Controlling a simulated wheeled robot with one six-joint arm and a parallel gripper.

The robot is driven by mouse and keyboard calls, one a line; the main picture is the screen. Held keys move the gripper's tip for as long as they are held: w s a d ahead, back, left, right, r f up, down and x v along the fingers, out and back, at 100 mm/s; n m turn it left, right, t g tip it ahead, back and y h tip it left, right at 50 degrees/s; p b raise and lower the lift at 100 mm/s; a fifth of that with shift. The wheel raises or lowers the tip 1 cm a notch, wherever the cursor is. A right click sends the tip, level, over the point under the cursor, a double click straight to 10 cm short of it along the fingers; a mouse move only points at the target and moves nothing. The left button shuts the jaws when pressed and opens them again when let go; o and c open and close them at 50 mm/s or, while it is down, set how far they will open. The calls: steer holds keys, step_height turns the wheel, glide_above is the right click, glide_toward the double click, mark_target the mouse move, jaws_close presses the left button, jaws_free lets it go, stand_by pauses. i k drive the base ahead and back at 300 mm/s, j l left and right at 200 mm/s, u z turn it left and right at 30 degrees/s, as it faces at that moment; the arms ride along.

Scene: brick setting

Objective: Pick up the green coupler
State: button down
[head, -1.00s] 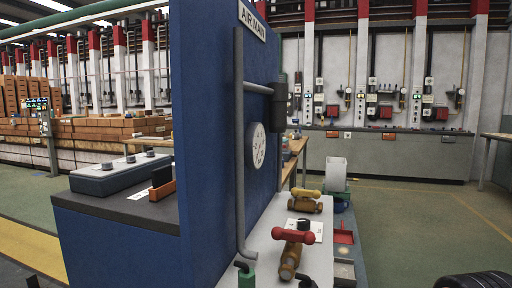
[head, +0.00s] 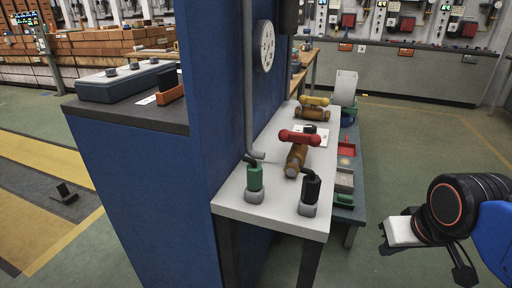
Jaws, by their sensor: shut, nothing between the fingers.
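The green coupler (head: 255,178) stands upright in a grey socket (head: 254,196) near the front left of the white bench top (head: 231,201). A short black bent hose comes out of its top. A similar black coupler (head: 311,188) stands in its own grey socket to the right. My gripper (head: 462,270) is partly in view at the lower right. It is shut and empty, well to the right of the bench and apart from the green coupler.
A red-handled brass valve (head: 297,157) lies behind the couplers, and a yellow-handled one (head: 313,107) farther back. The blue panel (head: 220,120) with a grey pipe (head: 248,80) rises left of the bench. A lower shelf (head: 350,213) runs along the right. Floor is free between bench and arm.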

mark_target(254, 171)
steer(key=k+l+u, duration=0.4)
steer(key=k+l, duration=0.45)
steer(key=l, duration=0.1)
